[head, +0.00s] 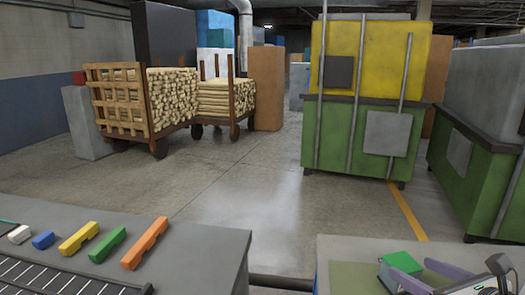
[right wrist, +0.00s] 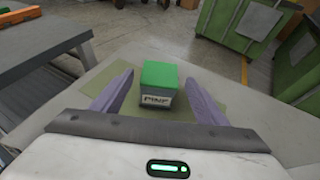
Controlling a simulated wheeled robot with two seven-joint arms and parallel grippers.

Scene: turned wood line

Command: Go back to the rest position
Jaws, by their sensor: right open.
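My right gripper (right wrist: 160,95) is open, with its two purple fingers spread apart in the right wrist view. A box with a green top and a printed white label (right wrist: 158,82) stands between and just beyond the fingers. I cannot tell if the fingers touch it, but gaps show on both sides. In the head view my right gripper (head: 425,270) is at the lower right, beside the green-topped box (head: 400,262). The box stands on an olive-green mat (head: 350,277) on a grey table (head: 335,245). My left gripper does not show.
A grey bench (head: 195,240) at the left bears white, blue, yellow, green and orange (head: 145,243) blocks and a dark rack (head: 60,280). A gap separates the two tables. Beyond, green and yellow machines (head: 345,130) and wood carts (head: 125,100) stand around open floor (head: 240,180).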

